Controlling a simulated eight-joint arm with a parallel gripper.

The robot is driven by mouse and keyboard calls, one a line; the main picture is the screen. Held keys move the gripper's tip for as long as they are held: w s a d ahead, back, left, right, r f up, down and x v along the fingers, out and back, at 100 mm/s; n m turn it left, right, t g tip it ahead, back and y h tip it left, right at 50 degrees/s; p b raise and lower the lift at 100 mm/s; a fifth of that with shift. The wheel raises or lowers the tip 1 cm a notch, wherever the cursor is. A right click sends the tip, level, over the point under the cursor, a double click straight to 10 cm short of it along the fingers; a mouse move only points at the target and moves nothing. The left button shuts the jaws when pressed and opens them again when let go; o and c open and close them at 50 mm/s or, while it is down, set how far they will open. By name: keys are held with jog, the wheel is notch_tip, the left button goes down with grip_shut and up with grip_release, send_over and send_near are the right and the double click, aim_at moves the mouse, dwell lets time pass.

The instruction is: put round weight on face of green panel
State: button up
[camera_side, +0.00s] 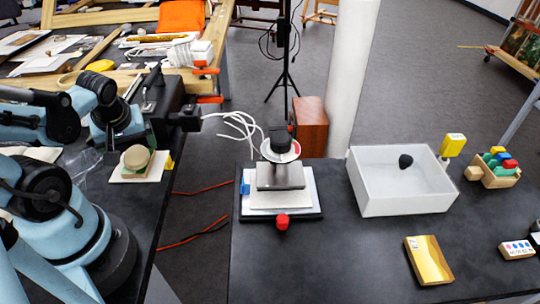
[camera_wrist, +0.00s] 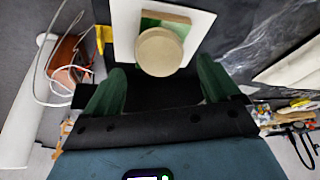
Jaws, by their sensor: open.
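The round weight (camera_side: 136,157), a beige disc, shows at the left in the side view, over a small green panel (camera_side: 151,166) on a white board (camera_side: 125,175). In the wrist view the round weight (camera_wrist: 159,52) overlaps the near part of the green panel (camera_wrist: 150,22), which has a tan strip; the white board (camera_wrist: 125,30) lies under them. I cannot tell whether the weight rests fully on the panel's face. My gripper (camera_wrist: 161,75) is open, its green fingers apart on either side below the weight in the picture, holding nothing. In the side view it is partly hidden behind my arm.
A yellow tab (camera_side: 169,163) stands at the board's right edge. Clear crumpled film (camera_side: 88,165) lies to its left. Across a floor gap, another dark table holds a stacked press-like stand (camera_side: 280,176), a white bin (camera_side: 400,200) and a gold block (camera_side: 428,260).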

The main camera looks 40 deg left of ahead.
aim_at(137, 165)
jog(key=shift+v, duration=2.25)
jog(key=w+d+r+m+t+h, duration=0.4)
jog(key=w+d+m+t, duration=0.1)
jog(key=w+d+m, duration=0.6)
jog(key=shift+w+d+r+m, duration=0.2)
jog(key=shift+w+d+m, duration=0.2)
jog(key=shift+d+m, duration=0.7)
jog(key=shift+a, duration=0.2)
